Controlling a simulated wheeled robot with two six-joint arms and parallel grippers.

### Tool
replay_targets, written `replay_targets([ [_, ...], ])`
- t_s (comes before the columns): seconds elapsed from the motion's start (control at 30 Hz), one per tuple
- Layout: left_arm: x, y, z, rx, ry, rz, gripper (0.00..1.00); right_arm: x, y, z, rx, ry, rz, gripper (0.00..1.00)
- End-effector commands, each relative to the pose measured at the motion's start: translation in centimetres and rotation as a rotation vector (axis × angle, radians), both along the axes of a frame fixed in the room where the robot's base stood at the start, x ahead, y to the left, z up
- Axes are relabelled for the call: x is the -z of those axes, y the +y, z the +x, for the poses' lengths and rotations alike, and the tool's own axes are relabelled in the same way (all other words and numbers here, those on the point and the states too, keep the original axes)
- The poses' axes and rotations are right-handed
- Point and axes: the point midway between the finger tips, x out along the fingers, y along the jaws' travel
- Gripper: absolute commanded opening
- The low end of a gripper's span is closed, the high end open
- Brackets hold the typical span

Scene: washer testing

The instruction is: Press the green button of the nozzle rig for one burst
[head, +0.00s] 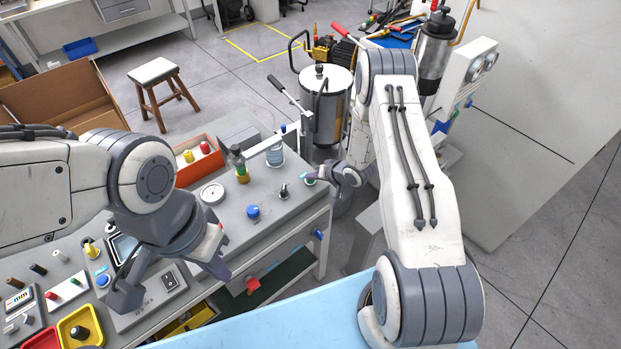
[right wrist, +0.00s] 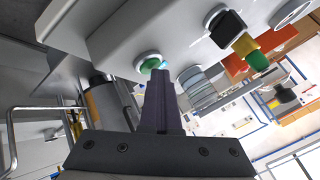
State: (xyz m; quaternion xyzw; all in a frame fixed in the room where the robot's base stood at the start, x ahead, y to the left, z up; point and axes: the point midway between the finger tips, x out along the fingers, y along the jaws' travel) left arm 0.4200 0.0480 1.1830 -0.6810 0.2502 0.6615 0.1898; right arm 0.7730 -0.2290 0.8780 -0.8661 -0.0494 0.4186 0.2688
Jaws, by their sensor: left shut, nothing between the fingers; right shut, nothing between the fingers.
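The nozzle rig (head: 232,222) is a grey bench panel with a gauge, a blue knob and a nozzle arm. Its green button (head: 308,181) sits near the right end, partly hidden by my right gripper (head: 322,177). In the right wrist view the green button (right wrist: 150,64) sits in a pale round collar. The shut fingers of the right gripper (right wrist: 160,75) end at the button and overlap its edge; I cannot tell whether they touch or press it. My left gripper (head: 219,268) is shut and empty over the front left of the bench.
A gauge (head: 212,193), blue knob (head: 253,211) and small black switch (head: 283,191) stand near the button. A red box (head: 199,161) lies behind. A metal tank (head: 326,95) stands beyond the bench. A light blue surface (head: 290,330) is in front.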

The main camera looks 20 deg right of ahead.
Motion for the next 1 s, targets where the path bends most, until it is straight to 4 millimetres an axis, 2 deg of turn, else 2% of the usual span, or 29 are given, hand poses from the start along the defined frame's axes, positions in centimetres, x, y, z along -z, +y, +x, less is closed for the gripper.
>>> replay_targets([
  [0.57, -4.6, 0.0, 0.0, 0.0, 0.0, 0.0, 0.0, -5.8, 0.0, 0.1, 0.0, -0.002, 0.0, 0.0],
  [1.0, -4.6, 0.0, 0.0, 0.0, 0.0, 0.0, 0.0, -5.9, 0.0, 0.1, 0.0, -0.002, 0.0, 0.0],
])
